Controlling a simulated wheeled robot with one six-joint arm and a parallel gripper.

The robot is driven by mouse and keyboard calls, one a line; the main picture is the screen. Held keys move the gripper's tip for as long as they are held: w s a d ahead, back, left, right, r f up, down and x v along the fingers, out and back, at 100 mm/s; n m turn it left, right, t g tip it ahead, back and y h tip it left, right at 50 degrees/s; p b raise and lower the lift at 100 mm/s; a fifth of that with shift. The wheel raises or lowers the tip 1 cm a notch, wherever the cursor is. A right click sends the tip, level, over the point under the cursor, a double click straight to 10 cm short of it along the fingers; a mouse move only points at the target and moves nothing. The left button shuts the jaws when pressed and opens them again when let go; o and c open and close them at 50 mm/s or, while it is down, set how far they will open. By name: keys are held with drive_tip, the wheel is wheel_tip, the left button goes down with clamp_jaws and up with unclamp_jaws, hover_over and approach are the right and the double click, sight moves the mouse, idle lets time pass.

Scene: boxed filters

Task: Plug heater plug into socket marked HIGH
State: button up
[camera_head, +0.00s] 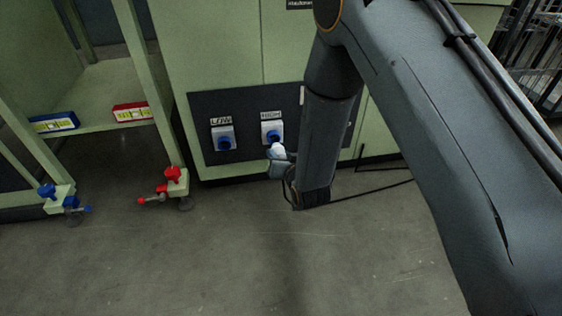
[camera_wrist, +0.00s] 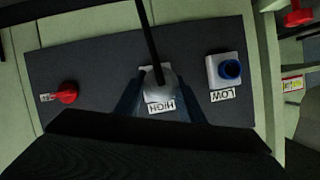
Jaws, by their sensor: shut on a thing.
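My gripper (camera_head: 280,156) is shut on a pale grey-white plug (camera_head: 277,150), held just in front of the dark panel (camera_head: 240,100). The HIGH socket (camera_head: 271,133), a light housing with a blue face, shows just above the plug in the head view. In the wrist view the plug (camera_wrist: 160,84) sits between my gripper's fingers (camera_wrist: 158,92) and covers most of the HIGH socket, its label visible below. Whether the plug touches the socket cannot be told. The LOW socket (camera_head: 223,138) is empty, to the left; it also shows in the wrist view (camera_wrist: 226,69).
A black cord (camera_wrist: 151,40) runs from the plug. A red knob (camera_wrist: 67,92) is on the panel beside HIGH. Red (camera_head: 174,175) and blue (camera_head: 47,190) valve-like fittings stand at the left, below a shelf with red (camera_head: 131,112) and blue (camera_head: 53,122) boxes. Floor in front is clear.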

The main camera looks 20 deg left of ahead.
sight(281, 149)
drive_tip(key=shift+w+a, duration=0.5)
drive_tip(key=shift+w, duration=0.35)
drive_tip(key=shift+p, duration=0.65)
idle(1.3)
drive_tip(key=shift+w+a+b, duration=0.2)
drive_tip(key=shift+w+a, duration=0.3)
drive_tip(key=shift+w, duration=0.3)
drive_tip(key=shift+w+a+b, duration=0.15)
drive_tip(key=shift+w+a, duration=0.35)
drive_tip(key=shift+w, duration=0.3)
idle(0.5)
drive_tip(key=o, duration=1.2)
drive_tip(key=shift+p+v, duration=1.75)
drive_tip(key=shift+v, duration=2.2)
